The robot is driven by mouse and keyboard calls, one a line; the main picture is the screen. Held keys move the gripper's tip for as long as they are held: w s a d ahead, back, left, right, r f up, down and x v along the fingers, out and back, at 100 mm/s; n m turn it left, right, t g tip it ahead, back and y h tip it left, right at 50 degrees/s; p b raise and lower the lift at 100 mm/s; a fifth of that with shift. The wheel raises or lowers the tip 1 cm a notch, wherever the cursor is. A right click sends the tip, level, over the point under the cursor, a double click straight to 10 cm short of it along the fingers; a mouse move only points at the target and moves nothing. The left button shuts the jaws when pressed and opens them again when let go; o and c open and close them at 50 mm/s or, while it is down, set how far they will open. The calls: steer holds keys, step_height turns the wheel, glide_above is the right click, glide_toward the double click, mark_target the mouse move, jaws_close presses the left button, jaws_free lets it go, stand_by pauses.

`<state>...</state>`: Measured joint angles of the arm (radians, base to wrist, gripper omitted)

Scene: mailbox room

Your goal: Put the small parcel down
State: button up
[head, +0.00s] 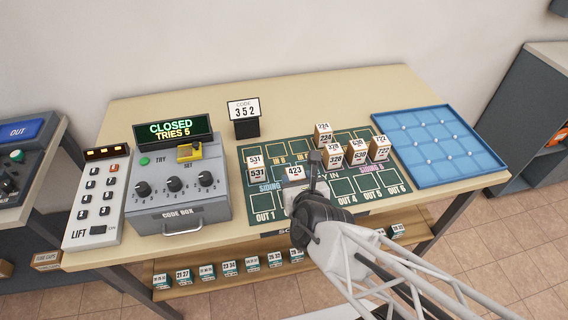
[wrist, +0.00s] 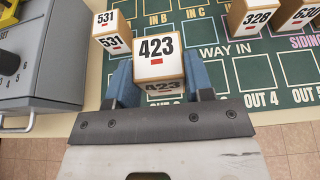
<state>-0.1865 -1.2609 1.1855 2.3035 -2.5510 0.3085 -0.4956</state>
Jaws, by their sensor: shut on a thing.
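The small parcel (wrist: 157,58) is a box with a white top marked 423. My gripper (wrist: 158,80) has its blue fingers on both sides of this parcel, shut on it. In the head view the parcel (head: 293,173) shows over the green sorting mat (head: 234,204), near the left of the WAY IN band, and my gripper (head: 313,186) partly hides it. I cannot tell whether the parcel touches the mat.
A parcel marked 531 (head: 257,174) stands just left, on a siding. The blue tray (head: 440,143) is empty. The OUT squares look clear.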

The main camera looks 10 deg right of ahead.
steer(key=w, duration=0.6)
steer(key=w+a, duration=0.1)
steer(key=w, duration=0.2)
steer(key=shift+w+f, duration=0.2)
steer(key=shift+f, duration=0.2)
steer(key=shift+w+f, duration=0.1)
steer(key=shift+w, duration=0.15)
steer(key=shift+f, duration=1.7)
steer(key=shift+f, duration=0.15)
steer(key=o, duration=1)
steer(key=shift+c, duration=0.2)
steer(key=shift+r, duration=0.2)
